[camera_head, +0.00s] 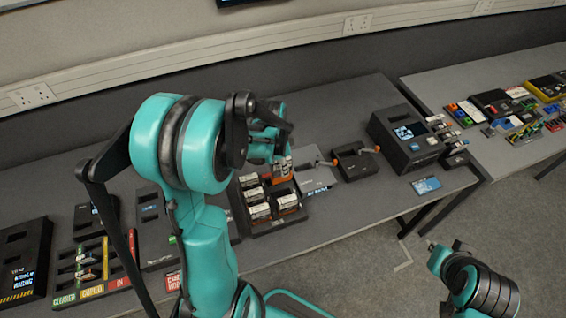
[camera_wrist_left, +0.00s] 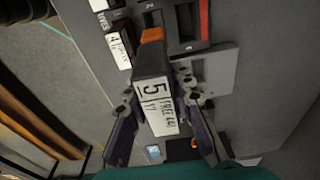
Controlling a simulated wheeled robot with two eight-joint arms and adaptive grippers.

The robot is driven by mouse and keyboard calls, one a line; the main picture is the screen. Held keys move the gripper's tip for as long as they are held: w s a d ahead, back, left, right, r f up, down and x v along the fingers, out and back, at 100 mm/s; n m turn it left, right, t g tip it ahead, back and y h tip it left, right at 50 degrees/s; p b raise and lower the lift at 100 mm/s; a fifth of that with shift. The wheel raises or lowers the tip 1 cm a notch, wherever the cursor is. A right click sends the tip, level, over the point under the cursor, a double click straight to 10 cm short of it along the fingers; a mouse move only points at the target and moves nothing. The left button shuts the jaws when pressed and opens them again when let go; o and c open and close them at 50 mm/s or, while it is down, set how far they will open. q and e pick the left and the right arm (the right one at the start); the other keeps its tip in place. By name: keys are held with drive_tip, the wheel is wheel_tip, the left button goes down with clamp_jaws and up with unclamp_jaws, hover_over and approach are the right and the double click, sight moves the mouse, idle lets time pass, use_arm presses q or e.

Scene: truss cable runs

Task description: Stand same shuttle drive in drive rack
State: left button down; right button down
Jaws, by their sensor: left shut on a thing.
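My left gripper (camera_head: 279,152) is above the back of the drive rack (camera_head: 290,223), a black tray with several compartments. In the left wrist view the gripper (camera_wrist_left: 165,125) is shut on a dark shuttle drive (camera_wrist_left: 153,62) with an orange end. The drive's white label (camera_wrist_left: 157,106) reads 5 and FREE. Several drives with white labels (camera_head: 258,211) stand in the rack. A drive label reading 4 (camera_wrist_left: 117,48) shows at the upper left of the left wrist view. My right arm is at the lower right of the head view; its fingertips cannot be made out.
A grey plate (camera_head: 312,178) and a small black holder with orange ends (camera_head: 354,161) lie right of the rack. A black device with a screen (camera_head: 403,138) stands further right. Sorting trays (camera_head: 92,262) stand at the left. Bare table (camera_head: 330,105) lies behind.

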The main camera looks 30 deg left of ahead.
sight(282, 181)
use_arm(q)
wheel_tip(282, 181, down, 4)
drive_tip(key=shift+s+r+b, duration=0.1)
drive_tip(key=shift+r+b, duration=0.15)
drive_tip(key=shift+b, duration=0.5)
drive_tip(key=shift+f, duration=0.2)
drive_tip(key=shift+s+f+b, duration=0.1)
drive_tip(key=shift+f+b, duration=0.45)
drive_tip(key=shift+f, duration=0.1)
wheel_tip(282, 181, down, 4)
drive_tip(key=b, duration=0.3)
drive_tip(key=shift+r, duration=0.1)
drive_tip(key=shift+f+b, duration=0.35)
drive_tip(key=shift+f, duration=0.05)
drive_tip(key=shift+f+b, duration=0.1)
drive_tip(key=shift+b, duration=0.25)
drive_tip(key=shift+f+b, duration=0.4)
drive_tip(key=shift+b, duration=0.05)
